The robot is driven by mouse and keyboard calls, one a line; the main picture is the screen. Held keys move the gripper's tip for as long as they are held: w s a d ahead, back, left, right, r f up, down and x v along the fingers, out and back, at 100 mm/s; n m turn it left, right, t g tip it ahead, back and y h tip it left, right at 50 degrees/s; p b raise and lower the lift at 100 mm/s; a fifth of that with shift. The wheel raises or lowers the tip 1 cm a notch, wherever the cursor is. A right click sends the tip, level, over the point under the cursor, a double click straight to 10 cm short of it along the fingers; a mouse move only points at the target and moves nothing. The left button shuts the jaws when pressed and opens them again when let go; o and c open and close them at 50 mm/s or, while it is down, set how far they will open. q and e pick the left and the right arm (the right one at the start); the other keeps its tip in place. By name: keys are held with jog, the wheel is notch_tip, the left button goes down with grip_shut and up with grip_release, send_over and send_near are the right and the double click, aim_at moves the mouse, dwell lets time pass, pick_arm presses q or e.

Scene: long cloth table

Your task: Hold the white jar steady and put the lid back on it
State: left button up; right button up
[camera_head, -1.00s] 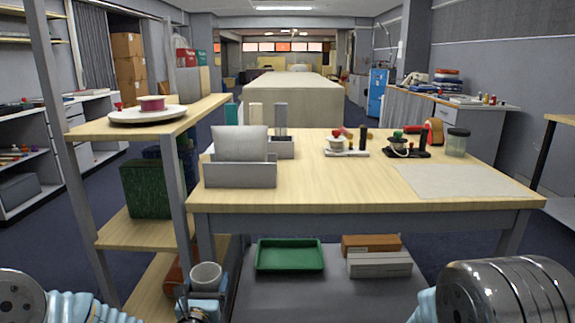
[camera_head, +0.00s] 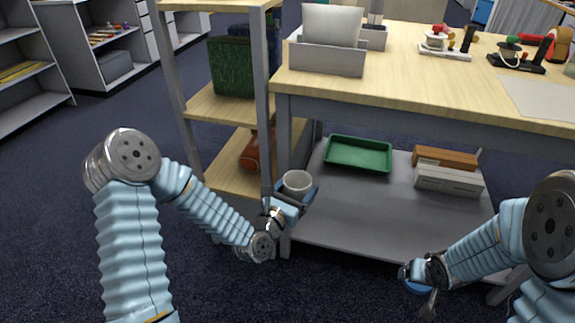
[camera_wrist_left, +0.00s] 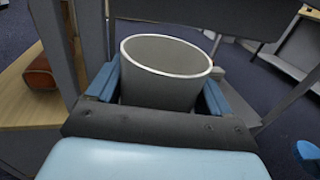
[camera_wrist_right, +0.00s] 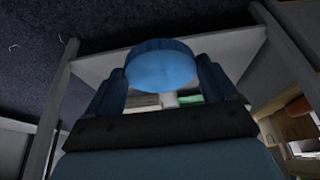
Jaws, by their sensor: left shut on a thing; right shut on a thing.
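The white jar (camera_head: 297,182) is upright with its open mouth up, in front of the table's left leg. My left gripper (camera_head: 293,198) is shut around its sides. The left wrist view shows the jar (camera_wrist_left: 165,75) between the two blue fingers, with no lid on it. My right gripper (camera_head: 418,283) is lower and to the right, apart from the jar. It is shut on the round blue lid (camera_wrist_right: 162,65), which fills the space between its fingertips in the right wrist view. Only a blue edge of the lid shows in the head view.
The wooden table (camera_head: 430,110) and its grey lower shelf (camera_head: 330,210) stand just beyond the grippers. A green tray (camera_head: 358,154) and boxes (camera_head: 448,178) lie on that shelf. A shelf rack (camera_head: 262,120) is at the left. The space between my grippers is clear.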

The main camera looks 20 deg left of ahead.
pick_arm(q)
jog(key=s+d+f+m+g+h, duration=0.3)
jog(key=s+d+f+m+h, duration=0.2)
jog(key=d+f+h, duration=0.2)
jog(key=d+f, duration=0.2)
jog(key=d, duration=0.1)
jog(key=shift+s+f+g, duration=0.15)
jog(key=shift+f+g, duration=0.05)
jog(key=shift+g, duration=0.1)
jog(key=shift+d, duration=0.1)
pick_arm(e)
jog(key=shift+w, duration=0.1)
jog(key=shift+w+a+r, duration=0.1)
jog(key=shift+w+r, duration=0.05)
jog(key=shift+w, duration=0.15)
jog(key=w+a+r+n+g+y, duration=0.2)
jog(key=w+a+r+n, duration=0.2)
jog(key=a+n, duration=0.35)
jog(key=w+a+r+n+g+y, duration=0.1)
jog(key=w+a+r+n+y, duration=0.1)
jog(key=w+a+r+n, duration=0.4)
jog(key=s+a+r+n+g, duration=0.2)
jog(key=s+a+r+n, duration=0.1)
jog(key=a+n, duration=0.4)
jog(key=s+a, duration=0.1)
jog(key=a, duration=0.1)
jog(key=shift+s+a+r+g, duration=0.15)
jog(key=shift+a+r+g, duration=0.15)
jog(key=shift+a, duration=0.05)
jog(key=shift+f, duration=2.05)
